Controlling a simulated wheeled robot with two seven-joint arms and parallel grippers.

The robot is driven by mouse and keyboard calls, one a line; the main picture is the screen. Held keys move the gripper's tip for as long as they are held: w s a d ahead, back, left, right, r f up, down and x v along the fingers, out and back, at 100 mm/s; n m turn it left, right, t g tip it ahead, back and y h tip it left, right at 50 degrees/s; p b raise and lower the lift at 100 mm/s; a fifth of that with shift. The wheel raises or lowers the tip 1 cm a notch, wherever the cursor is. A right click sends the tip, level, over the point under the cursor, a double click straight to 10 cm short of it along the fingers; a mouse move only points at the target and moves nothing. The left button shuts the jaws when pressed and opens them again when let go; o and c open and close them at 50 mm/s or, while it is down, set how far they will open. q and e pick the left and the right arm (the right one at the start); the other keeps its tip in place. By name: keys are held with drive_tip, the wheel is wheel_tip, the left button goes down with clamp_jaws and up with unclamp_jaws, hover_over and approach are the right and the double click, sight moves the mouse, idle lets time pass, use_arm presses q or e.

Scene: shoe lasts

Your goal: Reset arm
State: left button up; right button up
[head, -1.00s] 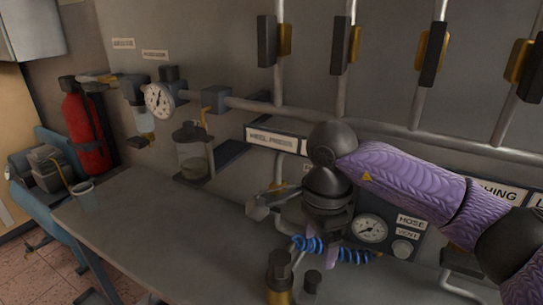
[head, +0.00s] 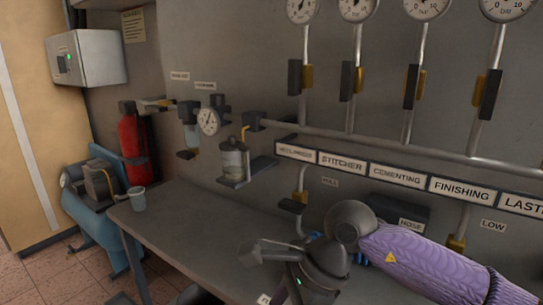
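My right arm, in a purple quilted sleeve, comes in from the right in the head view. Its gripper (head: 258,252) points left over the grey bench (head: 190,215), near the bottom middle of the picture. I see the gripper side-on and cannot tell whether its fingers are apart. Nothing shows clearly in it. My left gripper is not in view.
A jar (head: 233,160) sits on a wall bracket behind the bench. A cup (head: 137,198) stands at the bench's left end. A red cylinder (head: 133,148) and blue machine (head: 95,210) are farther left. Pipes and labels line the wall. The bench's left part is mostly clear.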

drive_tip(key=s+a+r+m+g+y, duration=0.1)
drive_tip(key=s+a+r+y, duration=0.15)
drive_tip(key=a+y, duration=0.35)
drive_tip(key=a+r+m+t+y, duration=0.3)
drive_tip(key=r+m+t+y, duration=0.4)
drive_tip(key=r+m+y, duration=0.5)
drive_tip(key=w+d+f+m+t+h, duration=0.2)
drive_tip(key=d+m+t+h, duration=0.15)
drive_tip(key=m+t, duration=0.45)
drive_tip(key=w+d+f+m+t+h, duration=0.2)
drive_tip(key=m+t+h, duration=0.3)
drive_tip(key=m, duration=0.5)
drive_tip(key=d+f+m+g+h, duration=0.2)
drive_tip(key=d+f+m+h, duration=0.8)
drive_tip(key=f+m+h, duration=0.4)
drive_tip(key=s+d+f+m+g, duration=0.3)
drive_tip(key=s+f+m+g, duration=0.3)
drive_tip(key=s, duration=0.4)
drive_tip(key=s+d+f+m+g, duration=0.35)
drive_tip(key=s+f+g, duration=0.4)
drive_tip(key=s, duration=0.35)
wheel_tip(320, 180, down, 18)
drive_tip(key=s, duration=0.2)
drive_tip(key=s+d+f+g+h, duration=0.1)
drive_tip(key=s+d+f+g, duration=0.1)
drive_tip(key=s+f, duration=0.8)
drive_tip(key=s+d, duration=0.1)
drive_tip(key=s, duration=0.2)
drive_tip(key=shift+s+f, duration=0.2)
drive_tip(key=shift+f, duration=0.15)
